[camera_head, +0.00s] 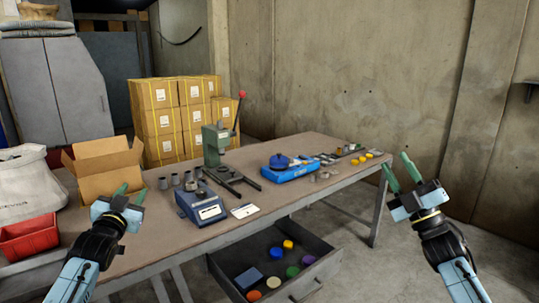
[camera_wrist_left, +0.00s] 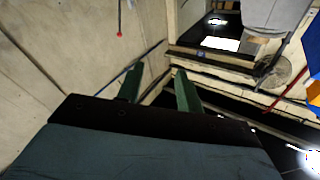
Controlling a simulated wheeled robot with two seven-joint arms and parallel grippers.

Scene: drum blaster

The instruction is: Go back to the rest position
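My left gripper (camera_head: 130,192) is raised above the left part of the workbench (camera_head: 330,148), in front of an open cardboard box. Its two green fingers are apart with nothing between them, and they also show in the left wrist view (camera_wrist_left: 158,88). My right gripper (camera_head: 398,170) is raised off the bench's right end, over the floor. Its green fingers are spread apart and empty. Neither gripper touches anything that I can see.
On the bench are the cardboard box (camera_head: 104,168), a red bin (camera_head: 29,237), a green lever press (camera_head: 212,144), a blue scale (camera_head: 200,206) and a blue tray (camera_head: 290,172). An open drawer (camera_head: 322,271) with several coloured pieces juts out in front. Stacked boxes (camera_head: 163,122) stand behind.

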